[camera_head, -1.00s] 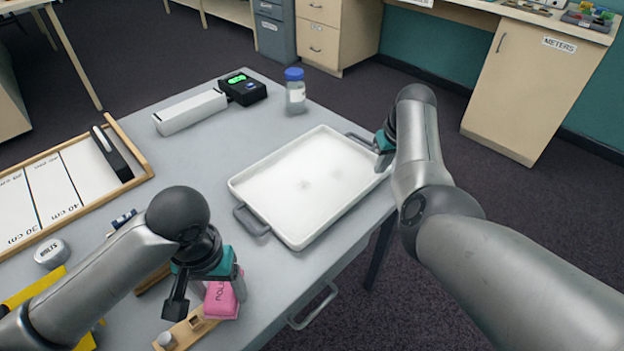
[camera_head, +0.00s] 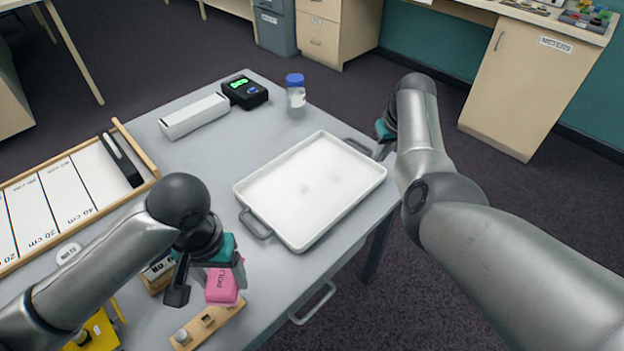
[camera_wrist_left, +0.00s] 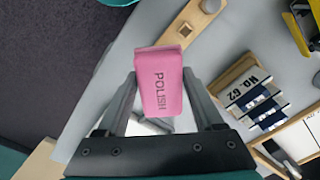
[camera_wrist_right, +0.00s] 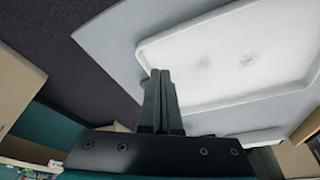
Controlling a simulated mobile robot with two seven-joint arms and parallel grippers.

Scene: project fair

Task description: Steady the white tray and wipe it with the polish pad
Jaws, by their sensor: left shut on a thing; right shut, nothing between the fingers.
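The white tray (camera_head: 275,185) lies on the grey table with a grey handle at each end. Faint grey smudges (camera_head: 306,188) mark its floor. My left gripper (camera_head: 212,284) is shut on the pink polish pad (camera_head: 224,290), left of and nearer than the tray. The left wrist view shows the pad (camera_wrist_left: 160,85), lettered POLISH, between the fingers. My right gripper (camera_head: 384,132) is by the tray's far right handle (camera_head: 358,147); my arm partly hides it. In the right wrist view its fingers (camera_wrist_right: 160,95) are shut and empty, with the tray (camera_wrist_right: 235,65) beyond.
A blue-capped jar (camera_head: 296,97), a white box (camera_head: 194,116) and a black meter (camera_head: 245,92) stand behind the tray. A ruled wooden board (camera_head: 65,205) is at left. Table between board and tray is clear.

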